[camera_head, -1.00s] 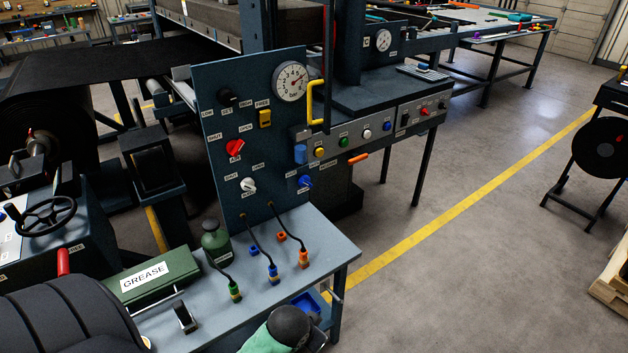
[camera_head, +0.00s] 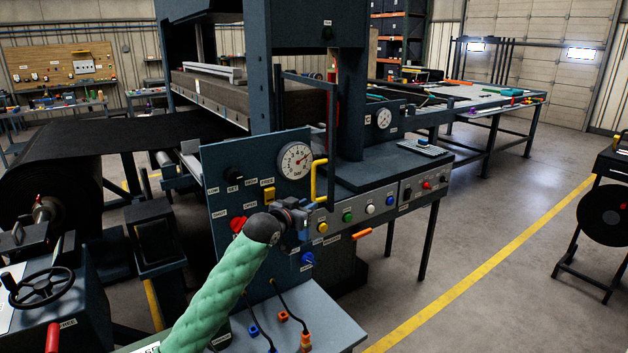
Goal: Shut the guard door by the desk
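The guard door (camera_head: 331,130) is a dark upright frame at the press, beside the control desk (camera_head: 395,195). It stands out from the press towards me and looks open. Its yellow handle (camera_head: 315,181) is a bent bar low on the frame, just right of the pressure gauge. My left arm, in a green sleeve, reaches up from the bottom. My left gripper (camera_head: 302,214) is just below and left of the handle, and seems apart from it. Its fingers are small and dark against the panel, so their opening is unclear. My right gripper is out of view.
A blue control panel (camera_head: 222,180) with gauge and knobs stands left of the handle. The grey bench (camera_head: 330,328) in front carries hoses and connectors. An orange lever (camera_head: 362,235) juts from below the desk. Floor right of the desk is clear, with a yellow line (camera_head: 470,280).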

